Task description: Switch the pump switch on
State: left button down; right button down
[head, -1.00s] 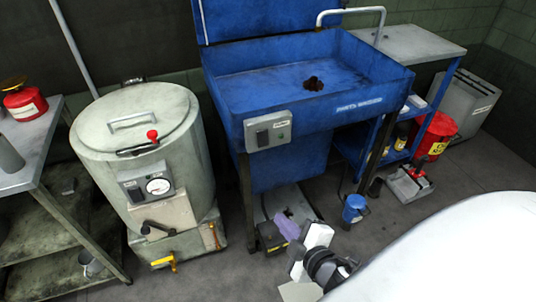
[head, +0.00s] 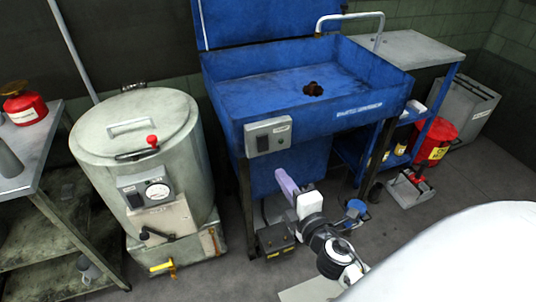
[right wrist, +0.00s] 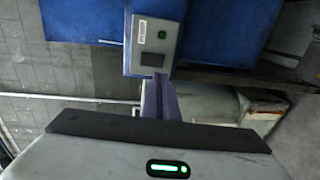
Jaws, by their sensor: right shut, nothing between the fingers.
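The switch box (head: 268,136) is a small grey box with a label on the front of the blue parts washer (head: 330,110). In the right wrist view the switch box (right wrist: 155,44) shows a dark rectangular rocker (right wrist: 152,59) and a small round greenish spot. The label is too small to read, and I cannot tell the rocker's position. My right gripper (head: 281,174) is shut and empty, with its purple fingers pointing up below the box. In the wrist view the fingertips (right wrist: 158,82) appear just beyond the box's rocker end; contact cannot be told. My left gripper is not in view.
A grey drum (head: 140,160) with a gauge and yellow tap stands to the left. A steel bench (head: 40,150) is at far left. A red bin (head: 436,138) and blue shelf stand right. A dark pedal-like box (head: 276,240) sits on the floor below the washer.

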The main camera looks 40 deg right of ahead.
aim_at(264, 149)
jog(key=p+x, duration=0.1)
jog(key=x, duration=0.9)
jog(key=shift+w+f, duration=0.1)
jog(key=shift+w, duration=0.25)
